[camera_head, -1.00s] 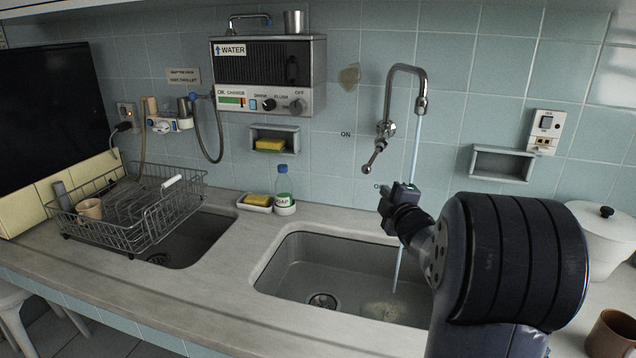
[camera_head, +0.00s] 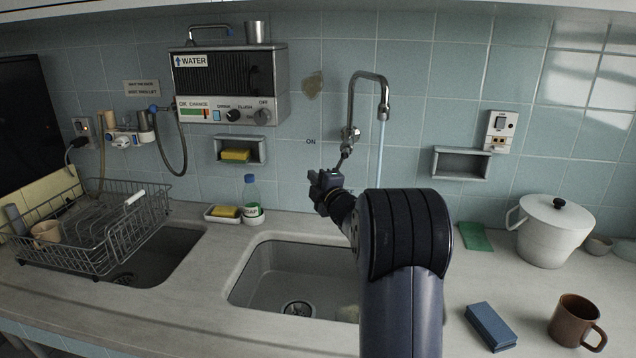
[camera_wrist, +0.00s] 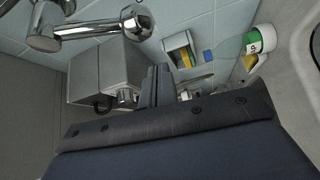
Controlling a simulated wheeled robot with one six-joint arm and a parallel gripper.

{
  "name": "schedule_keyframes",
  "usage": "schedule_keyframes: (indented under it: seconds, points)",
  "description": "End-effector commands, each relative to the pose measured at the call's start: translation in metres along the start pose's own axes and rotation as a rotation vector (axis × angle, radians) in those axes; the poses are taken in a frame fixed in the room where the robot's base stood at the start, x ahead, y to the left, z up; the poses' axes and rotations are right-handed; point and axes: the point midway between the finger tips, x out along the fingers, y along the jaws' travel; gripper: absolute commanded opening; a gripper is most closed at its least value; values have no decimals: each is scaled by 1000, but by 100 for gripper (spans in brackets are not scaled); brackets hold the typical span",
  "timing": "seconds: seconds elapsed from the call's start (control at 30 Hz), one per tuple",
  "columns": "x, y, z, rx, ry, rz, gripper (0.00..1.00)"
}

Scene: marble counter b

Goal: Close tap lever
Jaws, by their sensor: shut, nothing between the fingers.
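The chrome tap (camera_head: 354,95) rises in a gooseneck from the tiled wall. A thin stream of water (camera_head: 380,150) runs from its spout. Its lever (camera_head: 345,154) points down and slightly left; the lower end is close to my gripper and partly hard to make out. My gripper (camera_head: 314,183) is shut and empty, just below and left of the lever. In the wrist view the chrome lever (camera_wrist: 92,29) lies at the upper left, and my shut fingers (camera_wrist: 158,84) are to its lower right. I cannot tell whether they touch it.
My arm covers the right part of the sink (camera_head: 262,272). A soap bottle (camera_head: 251,197) and yellow sponge (camera_head: 226,211) stand left of it. The water heater (camera_head: 232,83) hangs at upper left. A white pot (camera_head: 547,238), brown mug (camera_head: 574,318) and blue block (camera_head: 490,326) are at right.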

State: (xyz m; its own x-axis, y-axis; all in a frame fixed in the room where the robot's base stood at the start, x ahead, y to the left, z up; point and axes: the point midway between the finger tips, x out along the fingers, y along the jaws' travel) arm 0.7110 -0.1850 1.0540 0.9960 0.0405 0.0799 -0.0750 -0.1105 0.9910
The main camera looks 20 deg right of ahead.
Motion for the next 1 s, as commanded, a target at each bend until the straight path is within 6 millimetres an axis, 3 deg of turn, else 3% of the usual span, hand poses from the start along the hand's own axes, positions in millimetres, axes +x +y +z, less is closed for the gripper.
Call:
schedule_keyframes:
  seconds: [0.1, 0.23, 0.73, 1.0]
  points:
    - [-7, 1, 19, 1, -6, -1, 0]
    - [-11, 1, 27, 1, -4, 0, 0]
    - [-13, 0, 31, -18, -3, -14, 0]
    - [-22, -1, 44, -192, -4, -143, 0]
